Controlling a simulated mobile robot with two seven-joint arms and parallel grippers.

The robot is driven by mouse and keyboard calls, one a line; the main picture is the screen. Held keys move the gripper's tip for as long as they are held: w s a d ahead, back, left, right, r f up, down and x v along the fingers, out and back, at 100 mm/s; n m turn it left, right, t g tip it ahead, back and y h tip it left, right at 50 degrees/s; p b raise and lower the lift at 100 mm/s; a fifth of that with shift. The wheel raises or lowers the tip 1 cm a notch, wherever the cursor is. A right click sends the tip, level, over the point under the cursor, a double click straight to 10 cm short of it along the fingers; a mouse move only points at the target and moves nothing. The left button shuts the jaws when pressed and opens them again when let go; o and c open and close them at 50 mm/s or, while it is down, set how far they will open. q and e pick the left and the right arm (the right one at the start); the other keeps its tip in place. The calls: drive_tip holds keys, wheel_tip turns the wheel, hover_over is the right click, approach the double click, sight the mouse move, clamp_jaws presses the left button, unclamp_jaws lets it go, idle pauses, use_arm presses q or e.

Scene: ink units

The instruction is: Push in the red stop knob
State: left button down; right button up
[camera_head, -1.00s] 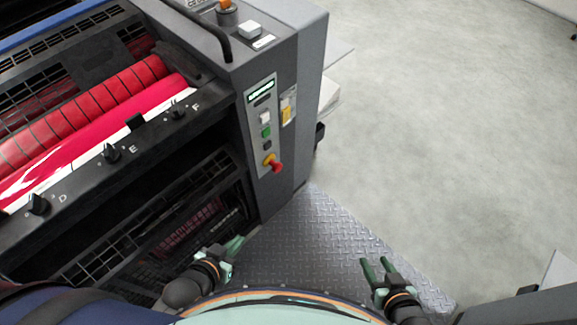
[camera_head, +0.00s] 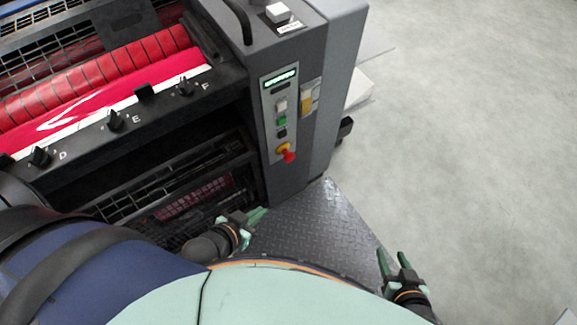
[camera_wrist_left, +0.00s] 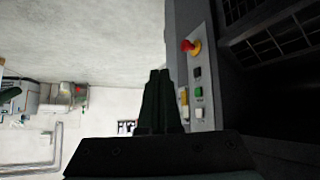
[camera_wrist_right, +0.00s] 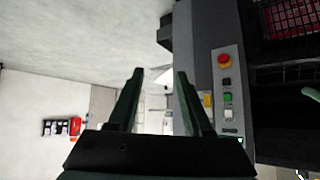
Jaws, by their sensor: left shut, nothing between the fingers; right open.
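The red stop knob (camera_head: 289,156) sits on a yellow base at the bottom of the grey button panel (camera_head: 268,103) on the machine's end face. It also shows in the left wrist view (camera_wrist_left: 187,46) and the right wrist view (camera_wrist_right: 224,59). My left gripper (camera_head: 262,213) is shut and empty, below and left of the knob and apart from it. Its closed fingers (camera_wrist_left: 158,76) point ahead in the left wrist view. My right gripper (camera_head: 396,258) is open and empty, over the floor to the right, well apart from the knob.
Above the knob on the panel are a green button (camera_head: 282,121), a white button (camera_head: 281,106) and a small display (camera_head: 280,79). The printing unit with its red roller (camera_head: 100,72) fills the left. A tread-plate step (camera_head: 320,225) lies below. Open floor (camera_head: 470,130) is on the right.

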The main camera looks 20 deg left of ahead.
sight(288, 155)
drive_tip(key=w+a+r+n+t+y+b, duration=0.15)
drive_tip(key=w+t+b, duration=0.3)
drive_tip(key=b, duration=0.45)
drive_tip(key=w+r+n+t+y+b, duration=0.1)
drive_tip(key=w+r+t+b, duration=0.2)
drive_tip(key=w+b, duration=0.35)
use_arm(q)
drive_tip(key=w+a+f+m+t+h+b, duration=0.1)
drive_tip(key=w+f+m+t+h+b, duration=0.1)
drive_tip(key=w+f+m+b, duration=0.4)
drive_tip(key=w+f+m+t+h+b, duration=0.3)
drive_tip(key=w+f+m+t+b, duration=0.2)
drive_tip(key=f+m+b, duration=0.6)
wheel_tip(288, 155, down, 2)
drive_tip(key=w+m, duration=0.1)
drive_tip(key=m, duration=0.2)
drive_tip(key=shift+w+a+f+m+b, duration=0.2)
drive_tip(key=shift+w+a+m+b, duration=0.2)
use_arm(e)
drive_tip(key=s+a+r+n+t+y, duration=0.3)
drive_tip(key=s+r+n+t+y, duration=0.2)
drive_tip(key=s+r+n+y, duration=0.2)
wheel_tip(288, 155, up, 2)
drive_tip(key=s+y, duration=0.1)
drive_tip(key=y, duration=0.2)
drive_tip(key=shift+s+r+n, duration=0.15)
drive_tip(key=shift+s+n, duration=0.2)
drive_tip(key=shift+s, duration=0.05)
drive_tip(key=shift+y, duration=0.25)
